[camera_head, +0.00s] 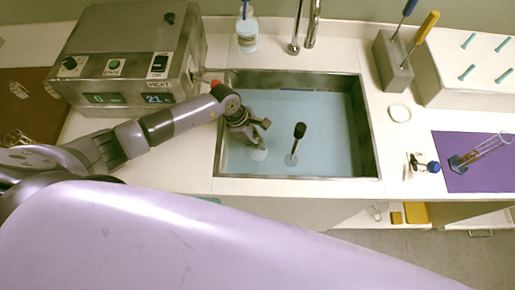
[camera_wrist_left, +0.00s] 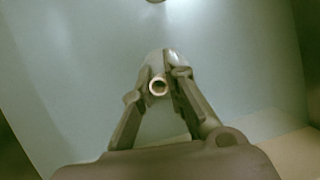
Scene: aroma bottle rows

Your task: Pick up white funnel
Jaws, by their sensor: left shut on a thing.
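The white funnel (camera_head: 258,154) is inside the sink, near its front left part, right under my left gripper (camera_head: 258,138). It shows pale against the light blue sink floor, and part of it is hidden by the fingers. In the left wrist view the gripper (camera_wrist_left: 160,88) has its two fingers closed on the funnel's narrow round stem end (camera_wrist_left: 158,87), which points up at the camera. I cannot tell whether the funnel touches the sink floor. My right gripper is not in view.
A black-topped thing (camera_head: 299,131) stands in the sink (camera_head: 371,140), right of the funnel. A heater box (camera_head: 130,50) is at the left. A faucet (camera_head: 312,25), a bottle (camera_head: 247,42) and a tool block (camera_head: 392,62) are behind. A purple mat (camera_head: 480,178) lies right.

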